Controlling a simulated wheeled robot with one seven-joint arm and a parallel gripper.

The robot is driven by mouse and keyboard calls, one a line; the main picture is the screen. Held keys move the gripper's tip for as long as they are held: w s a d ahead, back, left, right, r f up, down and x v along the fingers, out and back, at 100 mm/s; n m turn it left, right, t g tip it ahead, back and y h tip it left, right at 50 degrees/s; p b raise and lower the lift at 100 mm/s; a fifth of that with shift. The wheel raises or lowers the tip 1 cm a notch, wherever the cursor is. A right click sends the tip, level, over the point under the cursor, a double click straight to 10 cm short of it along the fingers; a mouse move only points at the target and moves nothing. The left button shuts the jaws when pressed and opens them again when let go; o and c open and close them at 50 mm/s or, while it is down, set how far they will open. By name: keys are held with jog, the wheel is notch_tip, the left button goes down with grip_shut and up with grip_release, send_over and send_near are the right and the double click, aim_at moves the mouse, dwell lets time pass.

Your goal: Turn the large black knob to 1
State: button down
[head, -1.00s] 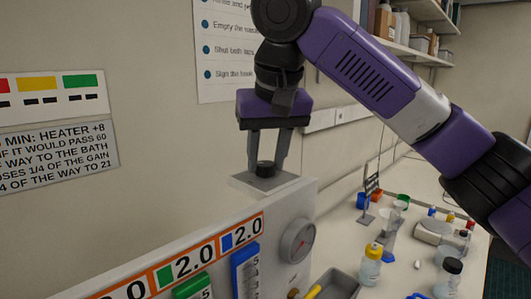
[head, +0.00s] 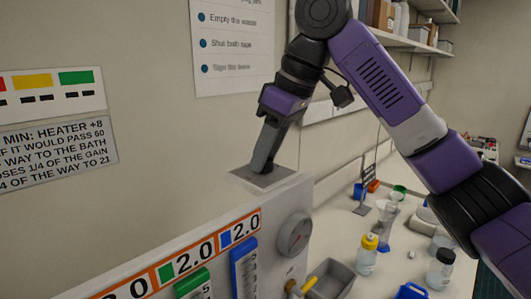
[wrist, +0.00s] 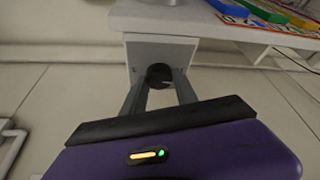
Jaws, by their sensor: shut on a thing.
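The black knob (wrist: 159,74) sits on a grey plate (head: 283,178) at the top of the white panel unit. In the wrist view it is between the two fingers of my gripper (wrist: 160,85), which is shut on it. In the head view my gripper (head: 258,166) points down at the plate, tilted and seen nearly edge-on. The fingers hide the knob there. No number or mark around the knob can be read.
To the right, a bench holds a grey tray (head: 331,280), bottles (head: 367,256) and a blue item (head: 411,291). A wall stands behind the unit.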

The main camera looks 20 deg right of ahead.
jog(key=shift+n, duration=0.5)
jog(key=c, duration=1)
grip_release()
jog(key=shift+o, duration=0.2)
jog(key=b+v, duration=0.1)
jog(key=v, duration=0.6)
jog(key=shift+d+r, duration=0.2)
jog(key=shift+r, duration=0.15)
